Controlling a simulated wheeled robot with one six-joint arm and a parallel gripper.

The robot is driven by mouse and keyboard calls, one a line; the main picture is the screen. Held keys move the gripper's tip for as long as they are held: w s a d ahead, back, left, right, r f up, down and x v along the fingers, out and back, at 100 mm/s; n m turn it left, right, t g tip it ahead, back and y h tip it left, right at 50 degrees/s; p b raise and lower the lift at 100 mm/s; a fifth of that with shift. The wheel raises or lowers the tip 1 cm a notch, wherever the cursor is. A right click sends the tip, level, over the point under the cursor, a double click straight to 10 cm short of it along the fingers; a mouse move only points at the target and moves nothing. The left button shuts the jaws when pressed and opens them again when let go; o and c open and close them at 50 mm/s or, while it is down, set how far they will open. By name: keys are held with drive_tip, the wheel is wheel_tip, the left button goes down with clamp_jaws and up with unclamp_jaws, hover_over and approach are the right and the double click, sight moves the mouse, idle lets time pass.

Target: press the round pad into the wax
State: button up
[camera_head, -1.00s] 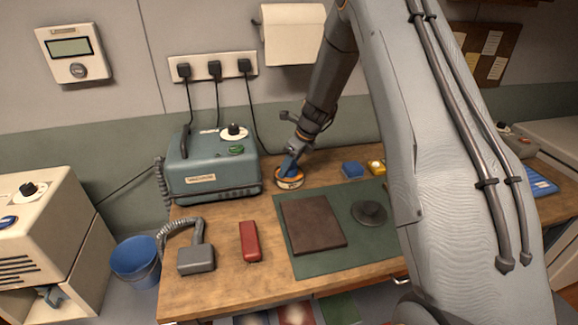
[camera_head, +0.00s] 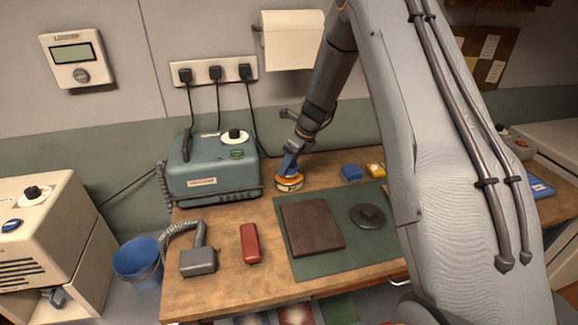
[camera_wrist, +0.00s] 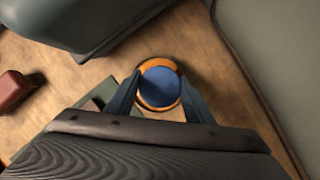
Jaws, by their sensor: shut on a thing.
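The round pad is a blue disc (camera_wrist: 160,86) between my two fingers in the wrist view. An orange ring (camera_wrist: 157,107), which looks like the wax in its tin, surrounds it.
The teal machine (camera_head: 210,180) stands close on the left, with a grey corded handpiece (camera_head: 198,262) and a red block (camera_head: 250,243) before it. A brown board (camera_head: 312,226) and a dark round knobbed piece (camera_head: 367,216) lie on the green mat.

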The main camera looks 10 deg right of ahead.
drive_tip(key=shift+r+p, duration=1.65)
drive_tip(key=shift+r, duration=0.75)
